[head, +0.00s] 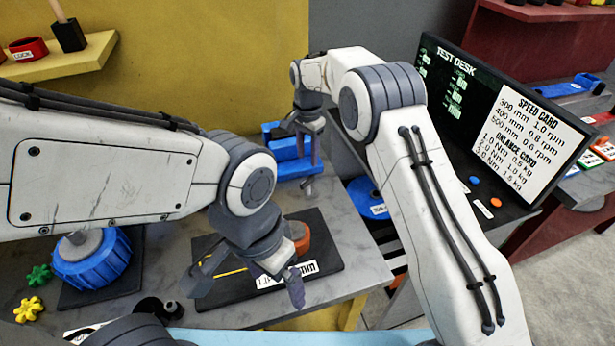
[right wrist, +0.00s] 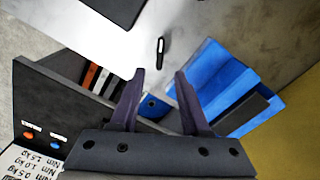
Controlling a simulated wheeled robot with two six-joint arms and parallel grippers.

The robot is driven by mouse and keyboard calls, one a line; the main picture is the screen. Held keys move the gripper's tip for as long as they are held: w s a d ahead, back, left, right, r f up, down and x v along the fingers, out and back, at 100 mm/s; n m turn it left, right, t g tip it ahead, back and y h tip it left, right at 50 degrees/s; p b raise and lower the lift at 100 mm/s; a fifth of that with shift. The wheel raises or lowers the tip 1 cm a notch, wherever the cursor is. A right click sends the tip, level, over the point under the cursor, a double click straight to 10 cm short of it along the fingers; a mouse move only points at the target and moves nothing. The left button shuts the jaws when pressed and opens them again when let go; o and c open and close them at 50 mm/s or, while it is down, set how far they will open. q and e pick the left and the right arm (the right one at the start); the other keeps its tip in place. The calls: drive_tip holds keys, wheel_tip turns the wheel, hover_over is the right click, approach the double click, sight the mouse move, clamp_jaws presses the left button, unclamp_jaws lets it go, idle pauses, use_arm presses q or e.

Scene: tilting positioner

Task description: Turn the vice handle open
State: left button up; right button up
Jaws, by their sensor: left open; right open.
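The blue vice (head: 292,168) stands at the back of the grey bench, partly hidden by my right gripper. In the right wrist view the vice (right wrist: 215,85) lies right of and beyond the fingers. A small grey upright piece (head: 308,187), perhaps the vice handle, shows just in front of it. A dark bar with a pale end (right wrist: 160,48), perhaps the same handle, lies beyond the fingertips in the right wrist view. My right gripper (head: 308,148) is open and empty, pointing down over the vice. My left gripper (head: 248,278) is open and empty over a black mat.
The black mat (head: 325,255) carries a label and an orange-red piece (head: 299,236). A blue disc (head: 366,197) lies right of the vice. A blue ribbed knob (head: 92,262) stands at left. The test desk screen (head: 500,105) rises at right.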

sight(308, 179)
wheel_tip(308, 179, down, 9)
drive_tip(key=shift+s+p, duration=0.1)
drive_tip(key=shift+p, duration=1)
clamp_jaws()
